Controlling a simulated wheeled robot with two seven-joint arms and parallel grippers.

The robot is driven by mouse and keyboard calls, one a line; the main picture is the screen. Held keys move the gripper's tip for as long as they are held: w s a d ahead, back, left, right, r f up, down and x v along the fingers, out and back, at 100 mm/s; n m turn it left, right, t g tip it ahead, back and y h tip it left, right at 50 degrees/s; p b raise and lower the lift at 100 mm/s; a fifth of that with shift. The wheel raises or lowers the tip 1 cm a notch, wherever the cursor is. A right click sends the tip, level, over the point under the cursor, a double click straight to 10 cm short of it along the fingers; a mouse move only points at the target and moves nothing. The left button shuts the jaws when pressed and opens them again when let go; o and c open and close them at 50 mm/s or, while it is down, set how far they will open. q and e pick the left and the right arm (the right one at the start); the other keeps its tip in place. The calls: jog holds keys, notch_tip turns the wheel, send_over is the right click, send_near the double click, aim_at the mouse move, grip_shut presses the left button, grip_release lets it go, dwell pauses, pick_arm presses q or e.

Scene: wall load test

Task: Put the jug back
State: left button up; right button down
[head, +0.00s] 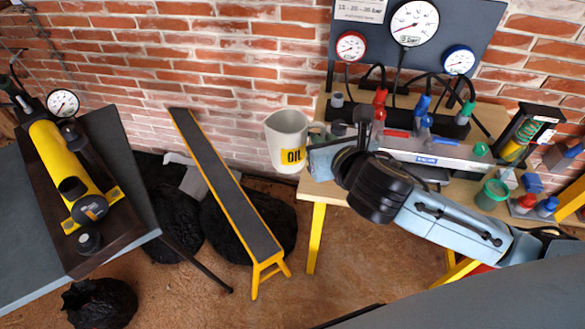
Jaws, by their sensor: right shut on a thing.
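The jug (287,142) is a pale grey-white pitcher with a yellow label reading OIL. It stands out upright, or nearly so, left of the workbench in the head view. Its handle faces right. My right gripper (317,148) comes in from the right and is shut on the jug at its handle side. The wrist and the jug's edge hide the fingertips in part. The jug shows in front of the brick wall and beyond the left edge of the bench top (318,190). My left gripper is not in view.
The workbench carries a gauge panel (470,22), coloured bottles, a green cup (491,194) and a spirit level (436,155). A narrow yellow-edged ramp or trestle (222,180) stands left of the jug. A yellow pump (58,160) lies on a table at far left.

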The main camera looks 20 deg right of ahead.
jog(key=w+d+f+m+h, duration=0.35)
jog(key=w+d+f, duration=0.25)
jog(key=d+f, duration=0.4)
jog(key=shift+g+h, duration=0.35)
jog(key=shift+g, duration=0.15)
jog(key=shift+s+d+f+b, duration=0.15)
jog(key=shift+f+b, duration=0.65)
jog(key=shift+f, duration=2)
jog(key=shift+w+d+f+b, duration=0.15)
jog(key=shift+f+b, duration=0.6)
jog(key=shift+f, duration=2.05)
jog(key=shift+s+r, duration=0.1)
